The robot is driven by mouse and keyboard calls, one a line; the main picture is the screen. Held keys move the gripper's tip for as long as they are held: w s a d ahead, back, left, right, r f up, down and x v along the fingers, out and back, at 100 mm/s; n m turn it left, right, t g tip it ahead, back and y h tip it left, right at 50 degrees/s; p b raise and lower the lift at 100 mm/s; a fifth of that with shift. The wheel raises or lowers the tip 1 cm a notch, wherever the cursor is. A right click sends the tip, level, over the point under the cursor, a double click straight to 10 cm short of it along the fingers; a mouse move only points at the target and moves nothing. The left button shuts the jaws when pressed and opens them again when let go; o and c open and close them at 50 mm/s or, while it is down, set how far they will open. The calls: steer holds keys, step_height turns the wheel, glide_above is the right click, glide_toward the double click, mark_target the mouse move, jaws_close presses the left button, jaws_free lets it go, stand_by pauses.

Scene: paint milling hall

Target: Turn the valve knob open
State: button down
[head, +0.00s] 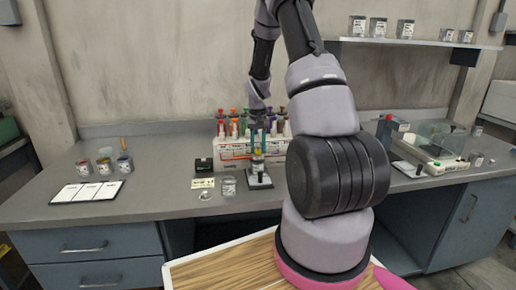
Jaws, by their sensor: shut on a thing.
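The valve knob (258,154) is a small yellow piece on top of a small upright fitting. The fitting stands on a light base plate (259,182) on the grey bench, in the middle of the head view. My gripper (258,148) points down from above, its fingers at the knob. It is shut on the knob. The knob is small in this view and partly covered by the fingers, so its turn angle cannot be read.
A white rack (228,153) with several coloured-cap tubes stands close behind the valve. A black box (203,167) and a clear jar (228,186) are left of it.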

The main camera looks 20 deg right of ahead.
mark_target(258, 150)
steer(key=shift+n, duration=0.8)
steer(key=c, duration=0.5)
jaws_free()
steer(key=shift+c, duration=0.2)
steer(key=shift+r, duration=0.1)
step_height(258, 150, up, 11)
